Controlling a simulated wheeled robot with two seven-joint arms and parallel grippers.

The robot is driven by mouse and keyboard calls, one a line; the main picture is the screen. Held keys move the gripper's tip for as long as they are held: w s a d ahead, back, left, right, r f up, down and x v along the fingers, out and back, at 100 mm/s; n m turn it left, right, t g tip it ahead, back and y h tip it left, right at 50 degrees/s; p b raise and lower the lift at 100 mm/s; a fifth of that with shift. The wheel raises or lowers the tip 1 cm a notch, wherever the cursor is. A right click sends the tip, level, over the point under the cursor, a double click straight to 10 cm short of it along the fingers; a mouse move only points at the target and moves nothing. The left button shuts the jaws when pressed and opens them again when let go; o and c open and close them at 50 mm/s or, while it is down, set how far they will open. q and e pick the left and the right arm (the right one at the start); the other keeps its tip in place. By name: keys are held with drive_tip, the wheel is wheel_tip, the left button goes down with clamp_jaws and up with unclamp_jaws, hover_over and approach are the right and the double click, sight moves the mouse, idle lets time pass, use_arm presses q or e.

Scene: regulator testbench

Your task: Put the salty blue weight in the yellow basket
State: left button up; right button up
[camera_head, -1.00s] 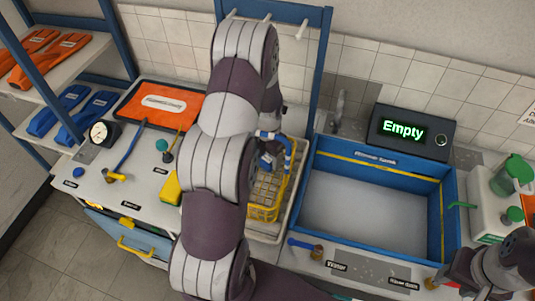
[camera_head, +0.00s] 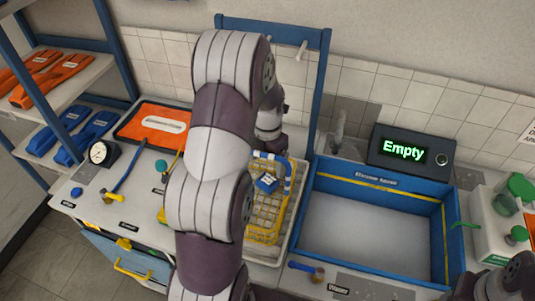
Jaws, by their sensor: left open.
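The blue weight (camera_head: 266,183) sits inside the yellow basket (camera_head: 264,236), near its far end, with a small pale label on top. The basket is a wire one with a blue-and-white handle, and it stands on a pale tray left of the sink. My arm hides part of its left side. My left gripper (camera_head: 268,143) is above and behind the weight, apart from it, open and empty. Its fingertips are mostly hidden by my own arm. Part of my right arm shows at the bottom right corner, but its gripper does not.
A blue-rimmed sink (camera_head: 447,225) lies right of the basket, with an "Empty" display (camera_head: 408,150) behind it. A gauge (camera_head: 101,153) and an orange mat (camera_head: 130,128) are on the left counter. A blue rack (camera_head: 321,90) stands behind the basket.

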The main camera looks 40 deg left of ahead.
use_arm(q)
wheel_tip(320, 180, up, 4)
drive_tip(key=shift+r, duration=0.2)
idle(1.2)
